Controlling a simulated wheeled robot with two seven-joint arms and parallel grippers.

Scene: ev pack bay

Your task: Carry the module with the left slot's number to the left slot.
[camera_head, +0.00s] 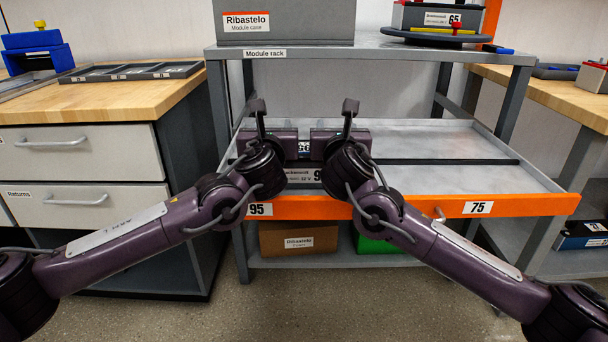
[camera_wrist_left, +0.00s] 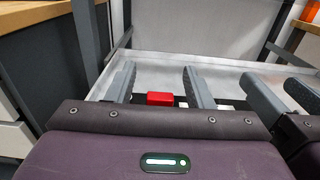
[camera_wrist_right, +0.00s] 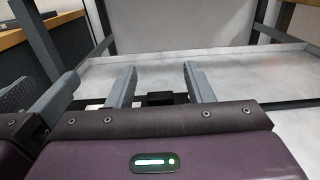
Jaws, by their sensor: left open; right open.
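The orange-fronted tray (camera_head: 360,206) carries the number 95 (camera_head: 259,209) at its left slot and 75 (camera_head: 478,208) at its right slot. A grey module (camera_head: 300,187) is at the left slot, mostly hidden by my grippers; its front label shows a 9, with the rest covered. My left gripper (camera_wrist_left: 160,84) is open, its fingers on either side of a red terminal (camera_wrist_left: 160,99). My right gripper (camera_wrist_right: 160,84) is open, its fingers on either side of a black terminal (camera_wrist_right: 160,99). I cannot tell whether the fingers touch the terminals.
The right slot looks empty. Another module (camera_head: 436,17), marked 65, stands on a dark turntable (camera_head: 435,38) on the rack's upper shelf (camera_head: 390,52), beside a Ribastelo case (camera_head: 310,28). Wooden benches (camera_head: 140,88) flank the rack. A brown box (camera_head: 285,238) and a green one sit below.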

